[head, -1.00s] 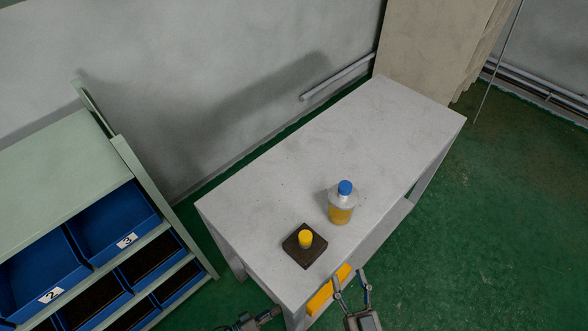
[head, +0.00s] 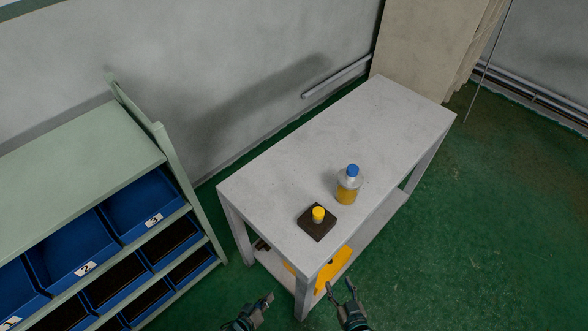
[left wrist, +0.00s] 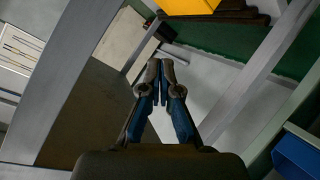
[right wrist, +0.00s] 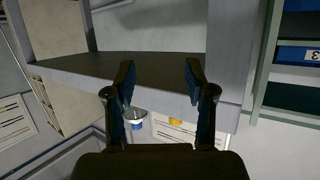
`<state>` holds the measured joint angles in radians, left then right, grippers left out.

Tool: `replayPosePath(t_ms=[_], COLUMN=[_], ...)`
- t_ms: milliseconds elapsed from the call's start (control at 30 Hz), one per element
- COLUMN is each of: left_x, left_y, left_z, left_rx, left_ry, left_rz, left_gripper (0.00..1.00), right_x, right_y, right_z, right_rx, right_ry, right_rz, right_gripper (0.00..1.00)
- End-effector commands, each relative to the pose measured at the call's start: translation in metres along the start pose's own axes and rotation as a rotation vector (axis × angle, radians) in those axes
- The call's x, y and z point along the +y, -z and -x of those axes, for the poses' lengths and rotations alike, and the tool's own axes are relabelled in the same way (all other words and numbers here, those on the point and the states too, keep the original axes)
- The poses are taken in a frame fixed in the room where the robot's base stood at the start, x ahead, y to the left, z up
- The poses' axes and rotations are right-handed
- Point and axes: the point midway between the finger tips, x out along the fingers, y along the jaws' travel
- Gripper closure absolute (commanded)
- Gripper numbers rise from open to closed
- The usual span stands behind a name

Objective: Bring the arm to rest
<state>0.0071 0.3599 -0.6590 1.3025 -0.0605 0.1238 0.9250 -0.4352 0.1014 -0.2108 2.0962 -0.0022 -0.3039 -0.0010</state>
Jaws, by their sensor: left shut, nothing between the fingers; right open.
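My left gripper (head: 266,300) is at the bottom of the head view, left of the table's near corner; it is shut and empty. In the left wrist view its fingertips (left wrist: 161,66) meet. My right gripper (head: 343,290) is in front of the table's near side, its fingers apart with nothing between them. The right wrist view also shows its fingers (right wrist: 159,72) apart. Both grippers are clear of the table top (head: 330,140).
A bottle (head: 349,186) with a blue cap and a dark block (head: 316,226) with a yellow piece stand on the table. A yellow object (head: 334,268) lies on the lower shelf. A rack with blue bins (head: 142,208) stands at left. Green floor at right is clear.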

Motion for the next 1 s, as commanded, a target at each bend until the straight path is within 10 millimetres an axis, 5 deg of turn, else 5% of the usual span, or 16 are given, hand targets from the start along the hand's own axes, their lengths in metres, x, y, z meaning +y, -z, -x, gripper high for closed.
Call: replayPosePath(t_ms=[167,300,433,633,1000], left_x=[-0.013,-0.031,-0.038,-0.04,-0.04], left_y=[-0.005,-0.043,-0.08,-0.105,-0.105], left_z=[0.044,0.117,0.18,0.221,0.221], left_rx=[-0.135,-0.408,-0.648,-0.804,-0.804], left_ry=[0.266,0.475,0.546,0.556,0.556], left_rz=[-0.11,-0.192,-0.222,-0.231,-0.231], left_gripper=[1.0,1.0,1.0,1.0,1.0], right_x=[0.014,0.024,0.026,0.026,0.026], right_y=[-0.081,-0.169,-0.225,-0.257,-0.257], right_z=[0.013,0.059,0.106,0.139,0.139], right_rx=[-0.329,-0.68,-0.923,-1.067,-1.067], right_ry=[-0.019,-0.038,-0.053,-0.063,-0.063], right_rz=[0.005,0.002,-0.001,-0.006,-0.006], right_gripper=[0.45,0.45,0.45,0.45,0.45])
